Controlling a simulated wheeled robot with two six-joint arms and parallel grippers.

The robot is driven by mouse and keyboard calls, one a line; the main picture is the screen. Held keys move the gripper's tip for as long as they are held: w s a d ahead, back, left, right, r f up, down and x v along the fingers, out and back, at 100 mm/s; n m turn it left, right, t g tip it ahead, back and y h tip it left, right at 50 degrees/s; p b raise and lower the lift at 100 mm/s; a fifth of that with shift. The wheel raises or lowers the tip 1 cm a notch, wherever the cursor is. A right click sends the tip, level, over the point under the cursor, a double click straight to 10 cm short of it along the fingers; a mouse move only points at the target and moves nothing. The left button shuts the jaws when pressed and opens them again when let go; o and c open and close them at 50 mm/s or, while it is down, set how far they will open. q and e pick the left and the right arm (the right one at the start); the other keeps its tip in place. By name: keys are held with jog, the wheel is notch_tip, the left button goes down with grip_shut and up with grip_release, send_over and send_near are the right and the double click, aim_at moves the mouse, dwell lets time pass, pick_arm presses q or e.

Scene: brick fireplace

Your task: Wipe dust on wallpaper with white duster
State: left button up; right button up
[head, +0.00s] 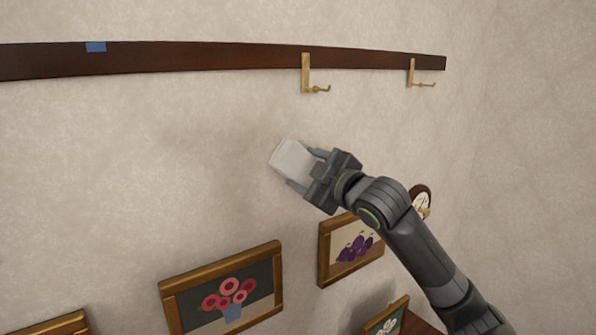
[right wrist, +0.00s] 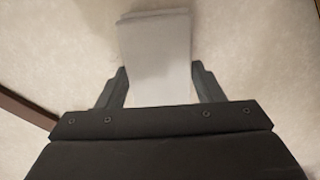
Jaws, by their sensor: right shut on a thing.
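The white duster (head: 292,160) is a pale flat block held between the fingers of my right gripper (head: 305,169). In the right wrist view the duster (right wrist: 158,58) sticks out past the fingertips of the right gripper (right wrist: 158,85), in front of the wallpaper. I cannot tell for sure whether it touches the wall. The beige wallpaper (head: 130,190) fills most of the head view. A faint darker, dusty smudge (head: 205,140) shows on it to the left of the duster. My left gripper is not in view.
A dark wooden rail (head: 200,58) with brass hooks (head: 307,75) runs above the duster. The wall left of the duster is clear.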

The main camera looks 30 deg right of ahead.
aim_at(287, 162)
jog(key=shift+w+d, duration=0.5)
jog(key=shift+d, duration=1.65)
jog(key=shift+s+a, duration=0.2)
jog(key=shift+a, duration=1.15)
jog(key=shift+s+a, duration=0.2)
jog(key=shift+a, duration=1.15)
jog(key=shift+s+a, duration=0.2)
jog(key=shift+a, duration=1.15)
jog(key=shift+r, duration=0.95)
jog(key=shift+w+d, duration=0.55)
jog(key=shift+d, duration=3.5)
jog(key=shift+s+a, duration=0.2)
jog(key=shift+a, duration=1.15)
jog(key=shift+s+a, duration=0.15)
jog(key=shift+a, duration=1.25)
jog(key=shift+s+a, duration=0.2)
jog(key=shift+a, duration=1.15)
jog(key=shift+s+d, duration=0.25)
jog(key=shift+s, duration=1.2)
jog(key=shift+s+d, duration=0.2)
jog(key=shift+s, duration=1.25)
